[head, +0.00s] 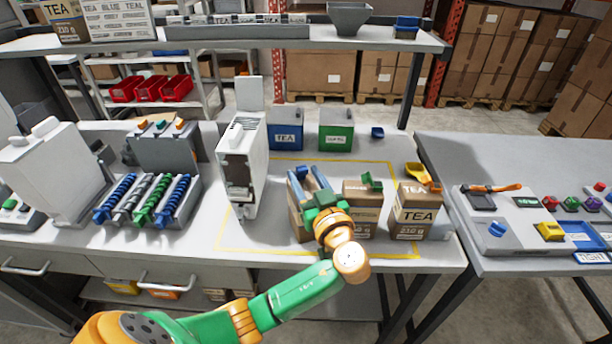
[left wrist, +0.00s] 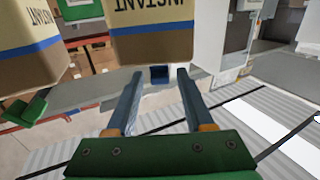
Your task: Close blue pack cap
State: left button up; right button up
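A brown pack (head: 299,225) stands at the left of a row of packs, partly hidden behind my left gripper (head: 307,174). The gripper's two blue fingers are apart and lie over the pack's top. In the left wrist view, which looks upside down, the open fingers (left wrist: 159,77) have nothing between them. A blue-striped pack (left wrist: 152,40) is beyond them. A small dark-blue piece (left wrist: 160,75), perhaps its cap, shows at that pack's edge between the fingertips; I cannot tell whether it is closed. My right gripper is not in view.
A pack with a raised green cap (head: 371,181) and a TEA pack with a raised yellow cap (head: 418,173) stand to the right. Behind are blue (head: 285,128) and green (head: 336,130) tea boxes and a small blue cup (head: 377,133). A white dispenser (head: 241,165) stands left.

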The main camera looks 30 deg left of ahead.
pick_arm(q)
jog(key=shift+s+d+r, duration=0.15)
jog(key=shift+d, duration=0.15)
grip_shut()
jog(key=shift+a, duration=0.1)
